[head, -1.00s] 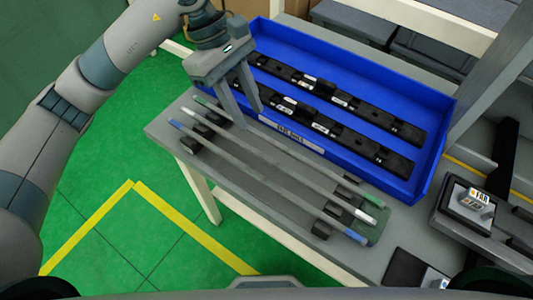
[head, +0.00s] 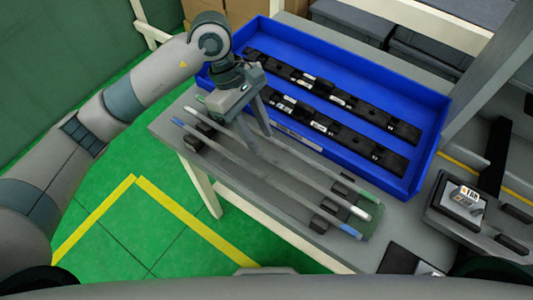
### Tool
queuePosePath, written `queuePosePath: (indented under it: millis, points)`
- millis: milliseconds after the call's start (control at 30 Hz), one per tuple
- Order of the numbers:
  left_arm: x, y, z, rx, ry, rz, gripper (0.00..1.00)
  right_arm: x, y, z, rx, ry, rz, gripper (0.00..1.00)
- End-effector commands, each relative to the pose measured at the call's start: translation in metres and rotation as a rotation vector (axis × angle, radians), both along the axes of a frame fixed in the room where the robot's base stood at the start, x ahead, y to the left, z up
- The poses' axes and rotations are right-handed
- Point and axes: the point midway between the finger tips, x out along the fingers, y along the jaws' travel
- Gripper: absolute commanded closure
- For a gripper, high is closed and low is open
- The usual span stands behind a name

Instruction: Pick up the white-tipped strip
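Three long thin grey strips lie side by side on a grey table. The white-tipped strip (head: 310,185) is the middle one, with its white end at the lower right. The green-tipped strip (head: 318,165) lies on the side toward the blue tray, and the blue-tipped strip (head: 285,190) lies on the near side. My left gripper (head: 263,143) is open, pointing down over the middle and green-tipped strips, left of their midpoints. Nothing shows held between its fingers. I cannot tell whether the fingertips touch a strip. My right gripper is not in view.
A blue tray (head: 437,150) with two black clip-bearing rails stands behind the strips. Dark blocks support the strips near their ends. Green floor with yellow lines lies at the left.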

Motion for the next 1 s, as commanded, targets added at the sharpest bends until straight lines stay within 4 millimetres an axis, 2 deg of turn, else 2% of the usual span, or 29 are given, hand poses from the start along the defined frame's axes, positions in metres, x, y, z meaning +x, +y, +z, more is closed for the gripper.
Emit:
queuePosePath:
  millis: [267,500,967,1000]
  points:
    - [-0.007,-0.003,-0.023,0.002,0.006,0.000,0.67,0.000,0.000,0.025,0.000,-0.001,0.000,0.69]
    - [-0.011,-0.009,-0.044,0.001,0.002,0.000,0.67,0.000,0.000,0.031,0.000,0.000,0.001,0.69]
    - [-0.010,-0.009,-0.045,0.001,0.001,0.000,0.67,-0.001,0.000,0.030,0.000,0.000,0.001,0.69]
    - [-0.010,-0.009,-0.045,0.001,0.001,0.000,0.74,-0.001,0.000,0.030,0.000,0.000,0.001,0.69]
